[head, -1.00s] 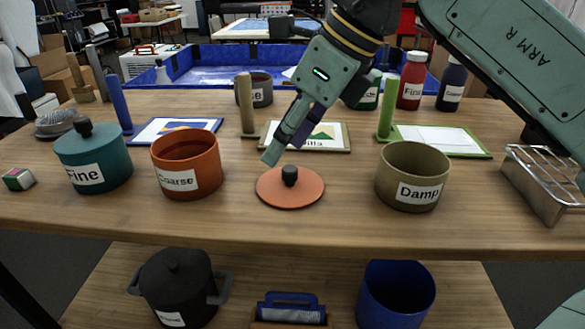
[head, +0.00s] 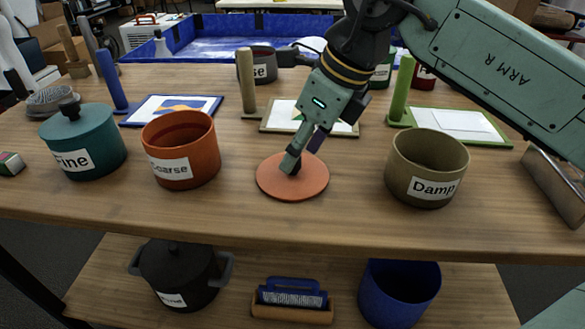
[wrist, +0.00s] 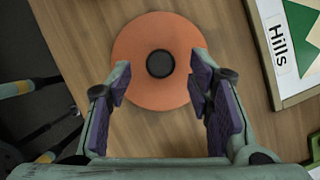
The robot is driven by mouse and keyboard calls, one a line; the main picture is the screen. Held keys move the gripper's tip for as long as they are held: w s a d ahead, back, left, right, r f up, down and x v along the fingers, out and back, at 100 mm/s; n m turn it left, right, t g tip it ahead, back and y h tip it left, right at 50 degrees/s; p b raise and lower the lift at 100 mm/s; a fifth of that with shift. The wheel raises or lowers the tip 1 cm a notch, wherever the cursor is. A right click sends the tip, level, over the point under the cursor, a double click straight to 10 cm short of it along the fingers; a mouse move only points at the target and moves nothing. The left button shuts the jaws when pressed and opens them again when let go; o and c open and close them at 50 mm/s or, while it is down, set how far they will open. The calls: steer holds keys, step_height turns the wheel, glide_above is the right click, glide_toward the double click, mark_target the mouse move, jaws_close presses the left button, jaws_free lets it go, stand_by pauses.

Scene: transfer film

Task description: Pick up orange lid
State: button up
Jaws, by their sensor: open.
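The orange lid (head: 306,184) lies flat on the wooden table, between the orange pot and the olive pot. In the wrist view the orange lid (wrist: 140,92) shows whole except where the fingertips overlap its edge, with its round black knob (wrist: 160,64) in the middle. My gripper (head: 292,165) is just above the lid and hides most of the knob in the head view. In the wrist view my gripper (wrist: 158,75) is open, its purple-padded fingers on either side of the knob and apart from it.
The orange "Coarse" pot (head: 204,150) stands open to the left, and the olive "Damp" pot (head: 448,166) to the right. A lidded teal "Fine" pot (head: 108,142) is further left. A framed picture on a stand (head: 342,128) is behind the lid.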

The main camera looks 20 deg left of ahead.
steer(key=shift+x, duration=1.25)
steer(key=shift+c, duration=0.6)
steer(key=c, duration=0.9)
